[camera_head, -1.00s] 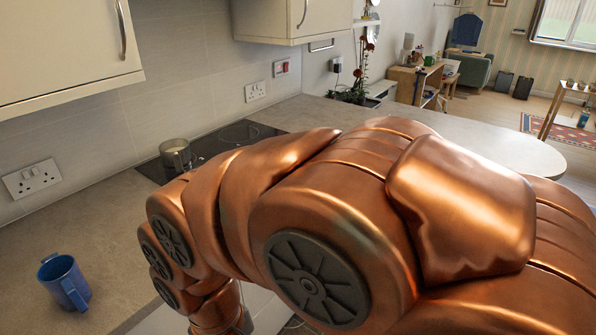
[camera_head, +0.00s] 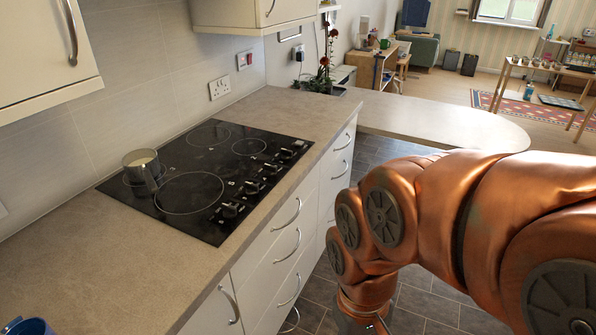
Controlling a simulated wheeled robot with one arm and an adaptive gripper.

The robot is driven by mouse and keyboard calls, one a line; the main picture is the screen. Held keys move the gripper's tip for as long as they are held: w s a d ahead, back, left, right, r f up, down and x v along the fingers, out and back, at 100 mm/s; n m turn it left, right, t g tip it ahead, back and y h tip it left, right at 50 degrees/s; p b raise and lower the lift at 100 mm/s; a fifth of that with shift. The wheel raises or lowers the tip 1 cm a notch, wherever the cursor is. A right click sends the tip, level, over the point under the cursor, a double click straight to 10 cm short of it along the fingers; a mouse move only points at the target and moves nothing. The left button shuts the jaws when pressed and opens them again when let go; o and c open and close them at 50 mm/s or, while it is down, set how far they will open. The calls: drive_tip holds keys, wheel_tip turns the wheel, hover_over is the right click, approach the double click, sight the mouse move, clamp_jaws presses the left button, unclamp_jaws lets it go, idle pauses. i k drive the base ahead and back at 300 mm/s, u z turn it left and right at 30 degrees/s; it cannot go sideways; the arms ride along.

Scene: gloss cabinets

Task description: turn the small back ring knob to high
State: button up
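The black glass hob (camera_head: 170,215) is set in the worktop, with several ring outlines. Several dark knobs stand in a row along its right side: one nearest the front (camera_head: 230,209), one behind it (camera_head: 252,187), one further back (camera_head: 270,169), and one near the back end (camera_head: 287,155). I cannot tell which one serves the small back ring, or read the settings. My gripper (camera_head: 372,324) is mostly cut off at the bottom edge. It is right of the hob, over the floor, apart from the knobs. Its fingers are not clear.
A blue mug (camera_head: 28,327) is at the lower left corner. Drawers with bar handles (camera_head: 288,246) line the front. Wall cupboards (camera_head: 40,45) hang above. The tiled floor (camera_head: 440,308) beside my arm looks clear.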

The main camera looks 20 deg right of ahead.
sight(251, 189)
drive_tip(key=z, duration=0.25)
drive_tip(key=i, duration=0.65)
drive_tip(key=u, duration=1.3)
